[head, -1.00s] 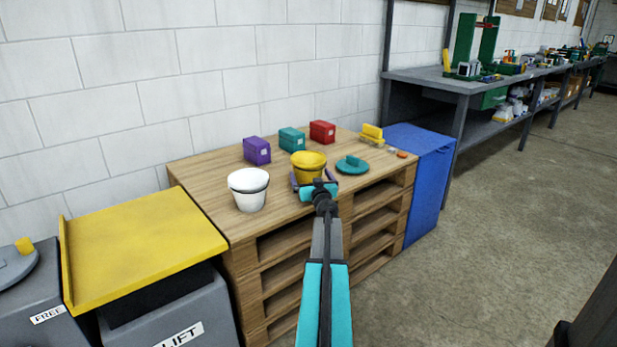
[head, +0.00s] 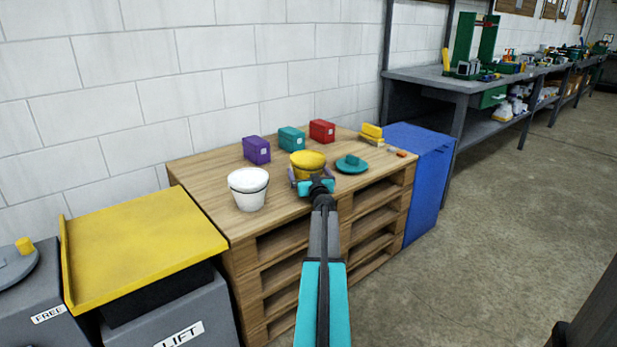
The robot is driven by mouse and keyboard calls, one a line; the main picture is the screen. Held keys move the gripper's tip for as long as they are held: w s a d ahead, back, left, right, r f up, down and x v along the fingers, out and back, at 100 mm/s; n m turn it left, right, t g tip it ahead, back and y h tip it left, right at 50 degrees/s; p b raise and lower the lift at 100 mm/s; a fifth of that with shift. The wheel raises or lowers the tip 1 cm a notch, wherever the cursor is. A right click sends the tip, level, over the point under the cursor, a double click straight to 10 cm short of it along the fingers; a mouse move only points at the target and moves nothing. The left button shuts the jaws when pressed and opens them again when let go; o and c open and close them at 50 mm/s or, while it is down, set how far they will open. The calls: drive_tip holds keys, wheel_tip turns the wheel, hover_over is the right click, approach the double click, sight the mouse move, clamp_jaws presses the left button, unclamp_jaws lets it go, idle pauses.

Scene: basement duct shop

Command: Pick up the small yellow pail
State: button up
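The small yellow pail (head: 308,159) stands upright on the wooden pallet stack (head: 205,186), in the middle of its top. My gripper (head: 312,184) is at the pail's near side. One purple finger shows to the left of the pail's lower part and the other to its right, spread about as wide as the pail. My gripper's turquoise body hides the pail's lower front. I cannot tell whether the fingers touch the pail's wall.
A white pail (head: 248,188) stands close on the left. Purple (head: 257,150), teal (head: 292,140) and red (head: 322,131) boxes stand behind. A teal lid (head: 352,165) lies to the right, near yellow blocks (head: 371,135).

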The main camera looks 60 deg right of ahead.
sight(305, 157)
drive_tip(key=c, duration=0.8)
drive_tip(key=shift+c, duration=0.3)
drive_tip(key=shift+r, duration=0.1)
drive_tip(key=shift+r, duration=0.75)
wheel_tip(305, 157, up, 2)
drive_tip(key=shift+p, duration=0.5)
drive_tip(key=s+a, duration=0.4)
drive_tip(key=s, duration=0.3)
drive_tip(key=s+a+r, duration=0.1)
drive_tip(key=s+a, duration=0.2)
drive_tip(key=s, duration=0.4)
drive_tip(key=shift+a+r+b, duration=0.15)
drive_tip(key=shift+a+b, duration=0.15)
drive_tip(key=shift+a, duration=0.1)
